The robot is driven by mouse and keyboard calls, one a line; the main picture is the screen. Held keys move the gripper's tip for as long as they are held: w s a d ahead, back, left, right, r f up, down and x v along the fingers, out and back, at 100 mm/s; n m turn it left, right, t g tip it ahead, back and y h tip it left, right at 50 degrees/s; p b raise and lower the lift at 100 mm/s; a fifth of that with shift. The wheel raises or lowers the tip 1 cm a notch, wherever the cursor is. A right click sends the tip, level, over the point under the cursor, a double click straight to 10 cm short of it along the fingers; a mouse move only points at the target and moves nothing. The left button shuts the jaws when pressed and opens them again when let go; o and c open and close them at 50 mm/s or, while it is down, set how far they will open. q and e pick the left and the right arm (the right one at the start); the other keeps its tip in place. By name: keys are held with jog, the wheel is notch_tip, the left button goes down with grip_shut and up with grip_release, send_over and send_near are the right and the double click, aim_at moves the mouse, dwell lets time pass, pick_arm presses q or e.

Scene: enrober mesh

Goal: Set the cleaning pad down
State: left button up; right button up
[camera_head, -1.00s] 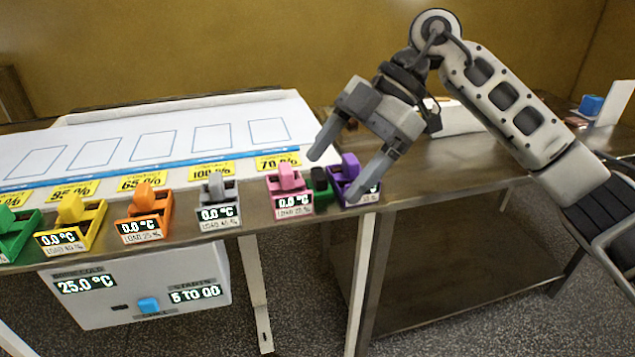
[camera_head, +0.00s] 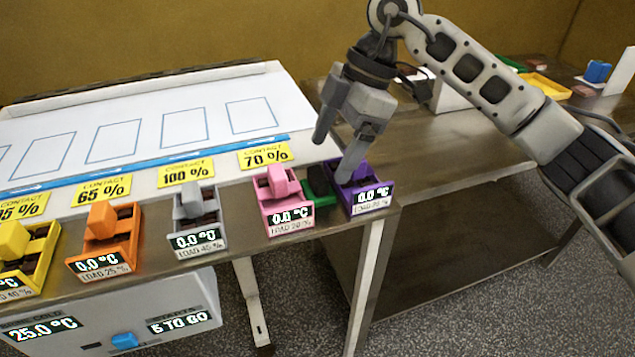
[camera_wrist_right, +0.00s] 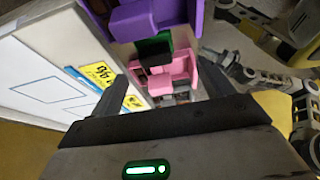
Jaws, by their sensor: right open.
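A dark green block (camera_head: 319,183), which may be the cleaning pad, sits between the pink box (camera_head: 292,222) and the purple box (camera_head: 373,207) at the bench's front edge. In the right wrist view the green block (camera_wrist_right: 153,45) has a black part and lies between purple and pink parts. My right gripper (camera_head: 335,153) is open, pointing down just above and behind the green block and purple box. No object shows between its fingers. Whether a fingertip touches the purple box is hard to tell.
Grey (camera_head: 197,235), orange (camera_head: 103,261) and yellow (camera_head: 30,268) boxes line the front edge to the left. A white panel (camera_head: 150,125) with blue outlines lies behind them. A side table (camera_head: 450,142) stands right, with a yellow tray (camera_head: 546,88) and blue block (camera_head: 597,72) farther back.

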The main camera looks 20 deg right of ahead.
aim_at(315, 174)
jog(key=x, duration=0.3)
jog(key=p+x, duration=0.1)
jog(key=x, duration=0.1)
jog(key=shift+w+a+f, duration=0.2)
jog(key=shift+w+a, duration=0.1)
jog(key=shift+a, duration=0.05)
jog(key=shift+a+f, duration=0.15)
jog(key=shift+f, duration=0.25)
pick_arm(q)
jog(key=shift+w+r, duration=0.5)
jog(key=shift+r, duration=0.15)
pick_arm(e)
jog(key=c, duration=1.1)
pick_arm(q)
jog(key=shift+f, duration=0.1)
pick_arm(e)
jog(key=shift+c, duration=0.3)
pick_arm(q)
jog(key=shift+s+a, duration=0.1)
jog(key=shift+s, duration=0.1)
